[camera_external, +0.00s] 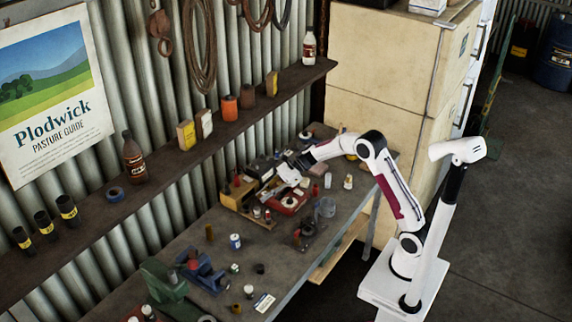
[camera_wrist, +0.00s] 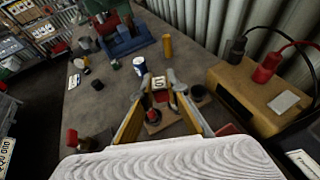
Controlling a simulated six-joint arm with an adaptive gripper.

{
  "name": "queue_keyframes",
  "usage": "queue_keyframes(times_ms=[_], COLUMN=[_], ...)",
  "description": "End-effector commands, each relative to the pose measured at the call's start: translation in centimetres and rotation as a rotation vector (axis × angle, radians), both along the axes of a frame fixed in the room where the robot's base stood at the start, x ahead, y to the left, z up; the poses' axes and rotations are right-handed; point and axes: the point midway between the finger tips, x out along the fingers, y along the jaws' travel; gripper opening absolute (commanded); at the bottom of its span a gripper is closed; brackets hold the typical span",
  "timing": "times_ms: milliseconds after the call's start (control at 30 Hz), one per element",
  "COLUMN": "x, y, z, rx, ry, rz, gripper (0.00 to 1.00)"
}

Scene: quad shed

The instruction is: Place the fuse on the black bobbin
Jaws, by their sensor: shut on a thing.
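My gripper (camera_wrist: 158,84) is shut on a small pale block with a dark mark like a 5, which I take to be the fuse (camera_wrist: 160,82). The fuse sits between the grey fingertips, above the bench. In the external view my gripper (camera_external: 289,175) is over the far, cluttered part of the bench, and the fuse cannot be made out there. A dark round piece (camera_wrist: 198,92) lies just right of the fingers in the wrist view. A small black cylinder (camera_external: 259,268) stands on the open bench. I cannot tell which of these is the black bobbin.
A blue-and-white can (camera_external: 235,241) and brass cylinder (camera_external: 210,232) stand on the bench (camera_external: 215,262). A blue vise (camera_external: 203,276) is at the near end. A tan box (camera_wrist: 262,97) with red and black plugs is right of my gripper. Bare bench shows around the can.

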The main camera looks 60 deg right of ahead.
Motion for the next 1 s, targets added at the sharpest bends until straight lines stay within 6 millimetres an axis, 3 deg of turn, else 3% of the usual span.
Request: queue_keyframes(times_ms=[200,500,900,1000], x=[4.2,8.6,12.0,12.4], y=[-6.4,-15.5,-28.7,-31.2], z=[1.0,2.1,2.9,2.8], rx=[-0.001,-0.001,0.001,0.001], ry=[-0.002,-0.002,-0.001,0.000], rz=[-0.208,-0.495,-0.902,-0.995], gripper=[0.03,0.03,0.03,0.03])
